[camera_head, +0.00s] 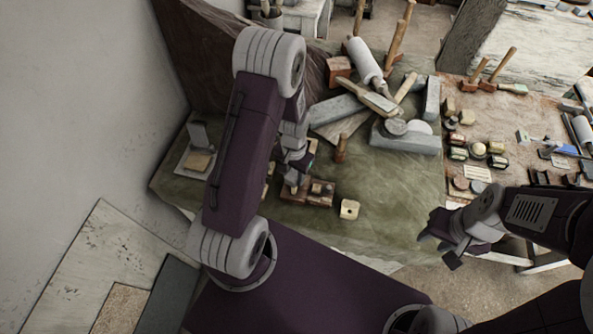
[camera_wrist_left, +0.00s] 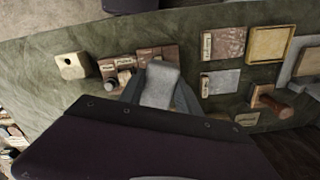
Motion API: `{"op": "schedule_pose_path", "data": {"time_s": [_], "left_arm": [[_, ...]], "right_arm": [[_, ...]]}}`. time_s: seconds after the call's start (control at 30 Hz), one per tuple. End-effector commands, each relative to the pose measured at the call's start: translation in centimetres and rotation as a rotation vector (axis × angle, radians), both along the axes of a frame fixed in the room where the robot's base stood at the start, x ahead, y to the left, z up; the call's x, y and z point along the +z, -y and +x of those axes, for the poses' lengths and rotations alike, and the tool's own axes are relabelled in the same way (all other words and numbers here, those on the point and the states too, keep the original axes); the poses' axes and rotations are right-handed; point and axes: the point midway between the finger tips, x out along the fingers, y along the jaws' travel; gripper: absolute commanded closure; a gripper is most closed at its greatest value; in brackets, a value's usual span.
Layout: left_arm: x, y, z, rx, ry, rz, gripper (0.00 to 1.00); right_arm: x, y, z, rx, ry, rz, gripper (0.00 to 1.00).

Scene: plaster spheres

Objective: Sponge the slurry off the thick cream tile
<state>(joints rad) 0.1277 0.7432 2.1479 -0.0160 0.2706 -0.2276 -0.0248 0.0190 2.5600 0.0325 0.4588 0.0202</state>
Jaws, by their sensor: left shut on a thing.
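My left gripper (camera_wrist_left: 160,92) is shut on a pale grey block-like thing (camera_wrist_left: 161,80), held between its dark fingers; I cannot tell for sure that it is a sponge. In the head view the left gripper (camera_head: 296,176) hangs over the green cloth, beside small brown blocks. A yellowish cream square tile (camera_wrist_left: 269,45) with a paler edge lies to the right in the left wrist view, apart from the gripper. I cannot tell if it is the thick one or if slurry is on it. My right gripper (camera_head: 440,246) looks open and empty at the table's front right.
Labelled brown blocks (camera_wrist_left: 107,68) lie next to the left gripper. A cream block with a hole (camera_head: 349,209) stands to their right. A pinkish tile (camera_wrist_left: 228,43) and a grey tile (camera_wrist_left: 224,82) lie beside the cream one. Grey stone blocks (camera_head: 405,139) and tools crowd the back.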

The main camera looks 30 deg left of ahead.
Motion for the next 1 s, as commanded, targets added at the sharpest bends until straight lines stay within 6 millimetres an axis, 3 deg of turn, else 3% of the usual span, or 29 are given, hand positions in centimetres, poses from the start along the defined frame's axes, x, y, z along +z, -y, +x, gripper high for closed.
{"op": "schedule_pose_path", "data": {"time_s": [0.27,0.57,0.87,1.0], "left_arm": [[0.2,0.0,-0.2,0.0,0.0,0.0,0.93],[2.9,0.0,-0.2,0.0,0.0,0.0,0.93],[2.8,0.0,-0.2,0.0,0.0,0.0,0.93],[4.4,0.0,-0.2,0.0,0.001,0.0,0.93]], "right_arm": [[0.2,0.0,0.0,0.0,0.0,0.0,0.64],[2.6,0.0,0.0,0.0,0.0,0.0,0.64],[2.5,0.0,0.0,0.0,0.0,0.0,0.64],[3.9,0.0,0.0,0.0,0.0,0.0,0.64]]}}
